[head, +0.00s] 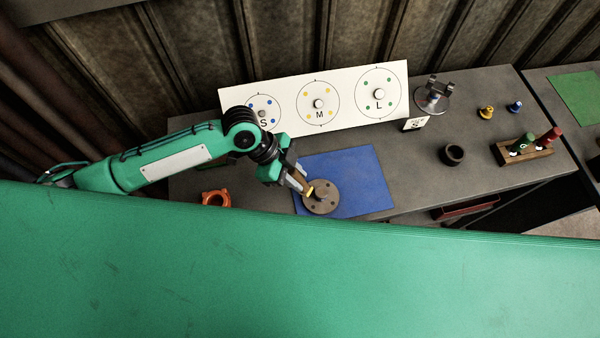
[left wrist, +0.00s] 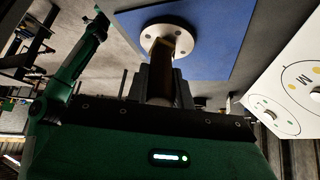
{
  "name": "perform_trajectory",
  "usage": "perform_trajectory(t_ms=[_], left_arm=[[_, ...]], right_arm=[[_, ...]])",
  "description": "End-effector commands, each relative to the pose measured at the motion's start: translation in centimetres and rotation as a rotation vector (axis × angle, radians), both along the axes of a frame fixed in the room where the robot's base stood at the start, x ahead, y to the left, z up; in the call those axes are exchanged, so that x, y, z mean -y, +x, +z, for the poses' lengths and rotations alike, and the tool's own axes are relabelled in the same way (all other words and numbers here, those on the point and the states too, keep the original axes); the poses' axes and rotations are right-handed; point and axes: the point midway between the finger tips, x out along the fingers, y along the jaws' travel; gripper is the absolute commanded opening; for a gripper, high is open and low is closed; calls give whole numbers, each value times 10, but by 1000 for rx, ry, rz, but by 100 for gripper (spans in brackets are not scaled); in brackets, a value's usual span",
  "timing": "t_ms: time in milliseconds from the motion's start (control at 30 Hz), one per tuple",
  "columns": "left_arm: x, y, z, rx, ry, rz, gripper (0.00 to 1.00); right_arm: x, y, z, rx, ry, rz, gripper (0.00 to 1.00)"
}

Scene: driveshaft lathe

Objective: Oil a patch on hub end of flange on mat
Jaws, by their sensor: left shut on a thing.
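The flange (head: 326,205), a round grey-brown disc with holes and a raised hub, lies on the blue mat (head: 362,172). In the left wrist view the flange (left wrist: 205,42) is near the top centre on the mat (left wrist: 228,18). My right gripper is not in view.
A white board (head: 340,98) marked S, M and L stands behind the mat. An orange ring part (head: 216,198) is left. A dark ring (head: 452,155) and a wooden rack (head: 528,153) with handled tools are right. A large green surface (head: 300,270) fills the foreground.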

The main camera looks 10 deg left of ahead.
Motion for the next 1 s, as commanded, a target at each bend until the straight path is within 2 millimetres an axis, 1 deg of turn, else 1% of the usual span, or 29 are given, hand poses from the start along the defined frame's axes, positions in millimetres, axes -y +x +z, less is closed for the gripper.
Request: perform_trajectory(t_ms=[167,267,800,900,1000], left_arm=[[0,0,1,1,0,1,0],[0,0,6,1,0,1,0],[0,0,59,1,1,1,0],[0,0,62,1,1,1,0],[0,0,61,0,1,0,0]], right_arm=[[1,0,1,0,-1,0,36],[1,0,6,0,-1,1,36],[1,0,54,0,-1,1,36],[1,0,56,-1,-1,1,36],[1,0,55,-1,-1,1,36]])
